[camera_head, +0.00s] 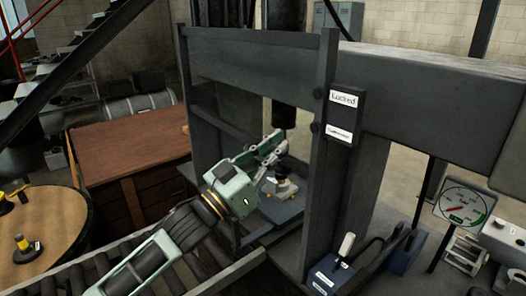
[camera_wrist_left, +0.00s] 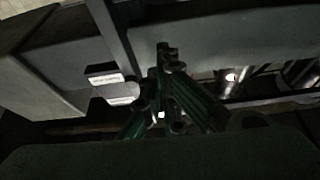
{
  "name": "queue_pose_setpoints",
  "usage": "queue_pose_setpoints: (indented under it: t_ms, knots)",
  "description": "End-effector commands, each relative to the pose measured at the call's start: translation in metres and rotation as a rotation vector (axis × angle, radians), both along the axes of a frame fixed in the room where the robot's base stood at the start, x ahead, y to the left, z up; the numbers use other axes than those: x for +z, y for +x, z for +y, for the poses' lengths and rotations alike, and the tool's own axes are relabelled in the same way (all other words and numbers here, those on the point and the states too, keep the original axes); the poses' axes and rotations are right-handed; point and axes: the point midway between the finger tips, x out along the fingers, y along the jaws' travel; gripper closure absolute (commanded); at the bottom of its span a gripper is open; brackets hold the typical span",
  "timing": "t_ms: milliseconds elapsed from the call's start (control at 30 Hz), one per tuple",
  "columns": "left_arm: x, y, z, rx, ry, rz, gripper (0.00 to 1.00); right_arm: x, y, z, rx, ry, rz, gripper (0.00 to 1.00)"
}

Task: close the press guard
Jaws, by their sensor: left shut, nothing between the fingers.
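The press guard appears as a dark upright frame (camera_head: 326,75) across the front of the press (camera_head: 420,85). Whether it is fully shut I cannot tell. A dark box (camera_head: 343,117) with white labels, the upper one reading "Locked", sits at its right post; a labelled box also shows in the left wrist view (camera_wrist_left: 105,75). My left gripper (camera_head: 277,149) is shut and empty, in front of or within the press opening; its depth and any contact with the guard are unclear. Its fingers show close together in the left wrist view (camera_wrist_left: 168,58). My right gripper is not in view.
A small metal part (camera_head: 284,187) stands on a plate below the press ram (camera_head: 284,113). A pump with a white-gripped lever (camera_head: 346,244) stands front right, near a pressure gauge (camera_head: 463,204). A wooden crate (camera_head: 130,150) and a round table (camera_head: 60,240) are left.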

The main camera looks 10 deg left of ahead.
Motion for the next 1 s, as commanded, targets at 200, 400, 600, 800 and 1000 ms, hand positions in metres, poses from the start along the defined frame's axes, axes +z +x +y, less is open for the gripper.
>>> queue_pose_setpoints:
  t_ms: [200,400,600,800,1000]
  knots:
    - [-0.03,0.002,0.001,0.001,0.001,0.011,1.0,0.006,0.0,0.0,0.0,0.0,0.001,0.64]
    - [-0.036,0.001,0.001,0.001,0.002,0.007,1.0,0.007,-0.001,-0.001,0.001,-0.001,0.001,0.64]
    - [-0.036,0.002,0.001,0.001,0.002,0.007,1.0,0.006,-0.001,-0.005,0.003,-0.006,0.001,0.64]
    - [-0.045,0.002,0.001,0.002,0.002,0.009,1.0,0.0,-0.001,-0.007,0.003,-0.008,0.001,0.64]
    - [-0.086,0.002,0.001,0.003,0.002,0.016,1.0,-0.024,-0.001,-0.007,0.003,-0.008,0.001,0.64]
